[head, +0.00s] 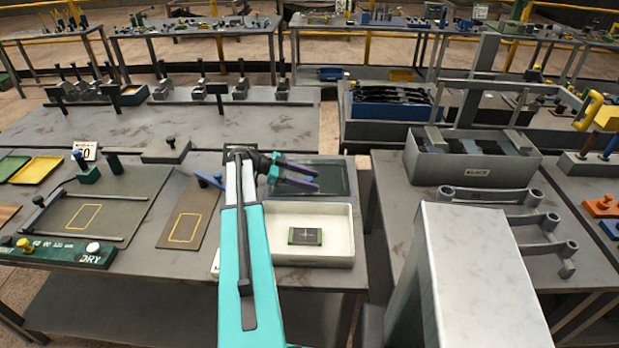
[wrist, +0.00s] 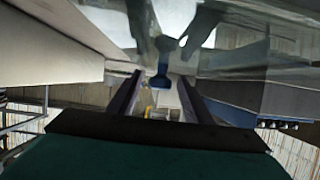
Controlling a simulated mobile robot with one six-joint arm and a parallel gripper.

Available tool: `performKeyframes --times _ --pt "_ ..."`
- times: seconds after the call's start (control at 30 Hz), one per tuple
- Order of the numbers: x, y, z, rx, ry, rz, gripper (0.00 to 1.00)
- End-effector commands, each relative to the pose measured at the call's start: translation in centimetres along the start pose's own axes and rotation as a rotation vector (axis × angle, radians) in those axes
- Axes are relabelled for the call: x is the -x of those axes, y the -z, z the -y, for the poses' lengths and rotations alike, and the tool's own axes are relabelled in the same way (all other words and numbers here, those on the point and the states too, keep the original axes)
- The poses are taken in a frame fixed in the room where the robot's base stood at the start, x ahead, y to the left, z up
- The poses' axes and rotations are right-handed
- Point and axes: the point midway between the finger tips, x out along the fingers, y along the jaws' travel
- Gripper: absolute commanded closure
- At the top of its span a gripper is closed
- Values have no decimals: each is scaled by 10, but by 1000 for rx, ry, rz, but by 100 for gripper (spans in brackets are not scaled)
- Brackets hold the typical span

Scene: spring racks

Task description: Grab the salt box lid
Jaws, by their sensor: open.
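My gripper (head: 317,182) is open and lies sideways, its fingers toward the right, over a dark see-through panel (head: 338,174) behind a white open box (head: 352,243). The panel looks like the salt box lid, but I cannot be sure. In the wrist view a see-through sheet (wrist: 235,55) fills the upper part, with a dark blue knob (wrist: 166,44) on it. The knob lines up with the gap between my open fingers (wrist: 161,76). I cannot tell whether they touch it. The knob is not clear in the head view.
A small dark green block (head: 305,236) lies in the white box. A brown mat (head: 183,212) and a green control strip (head: 60,252) are to the left. A grey bin (head: 470,165) and rack bars (head: 490,194) stand on the right table, across a gap.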

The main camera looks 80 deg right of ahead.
Motion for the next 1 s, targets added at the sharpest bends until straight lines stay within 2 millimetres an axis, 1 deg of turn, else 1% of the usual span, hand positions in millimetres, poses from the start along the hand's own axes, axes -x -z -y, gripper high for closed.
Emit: performKeyframes --times 0.03,0.07,0.3,0.33,0.77,1.0 --pt "0 0 0 0 0 0 54" --pt "0 0 0 0 0 0 58" --pt "0 0 0 0 -1 0 98" --pt "0 0 0 0 -1 0 100" --pt "0 4 0 -2 -1 -2 100" --pt "6 17 0 -5 0 -1 100"
